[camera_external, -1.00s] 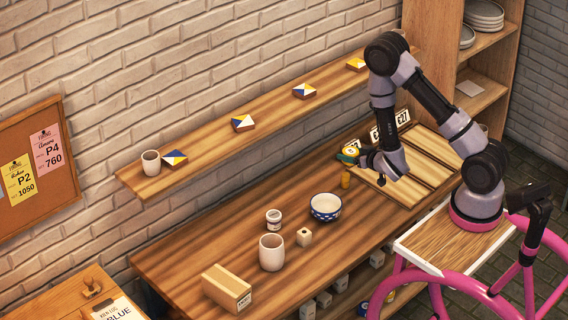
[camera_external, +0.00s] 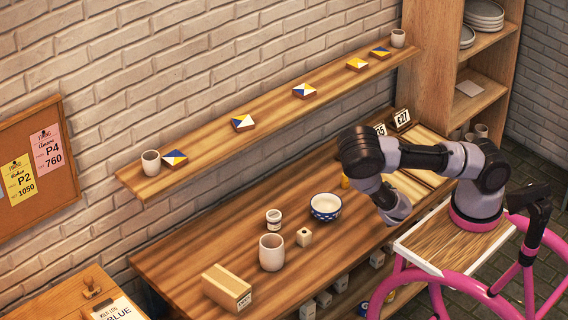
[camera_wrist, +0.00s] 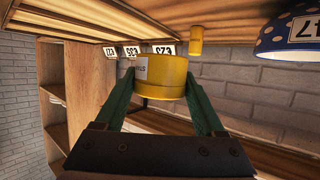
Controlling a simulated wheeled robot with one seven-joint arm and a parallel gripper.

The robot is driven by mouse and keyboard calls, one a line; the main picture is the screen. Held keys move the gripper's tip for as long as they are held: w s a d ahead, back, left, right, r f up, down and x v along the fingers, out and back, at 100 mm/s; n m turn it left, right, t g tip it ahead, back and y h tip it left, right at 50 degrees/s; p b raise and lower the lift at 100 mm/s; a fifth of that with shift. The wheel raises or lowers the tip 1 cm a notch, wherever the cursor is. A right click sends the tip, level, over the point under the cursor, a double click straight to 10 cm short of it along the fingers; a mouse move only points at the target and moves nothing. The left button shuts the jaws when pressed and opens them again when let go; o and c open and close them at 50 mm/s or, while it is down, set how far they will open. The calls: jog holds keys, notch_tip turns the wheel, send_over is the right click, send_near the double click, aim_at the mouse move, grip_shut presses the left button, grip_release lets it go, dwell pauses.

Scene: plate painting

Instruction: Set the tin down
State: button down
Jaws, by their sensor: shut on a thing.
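The yellow tin (camera_wrist: 165,72), with a white label on its side, is between the green fingers of my gripper (camera_wrist: 160,82) in the wrist view. My gripper is shut on it. That view looks upside down, with the wooden worktop along the top. I cannot tell whether the tin touches any surface. In the external view the tin and fingers are hidden behind my arm, which is bent low over the right end of the worktop (camera_external: 190,255).
A small yellow cylinder (camera_external: 345,182) stands near my arm, with number cards (camera_external: 402,116) behind. A wall shelf (camera_external: 270,107) runs above.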

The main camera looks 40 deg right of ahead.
aim_at(375, 212)
jog(key=shift+f, duration=3.9)
grip_release()
jog(key=shift+f, duration=0.15)
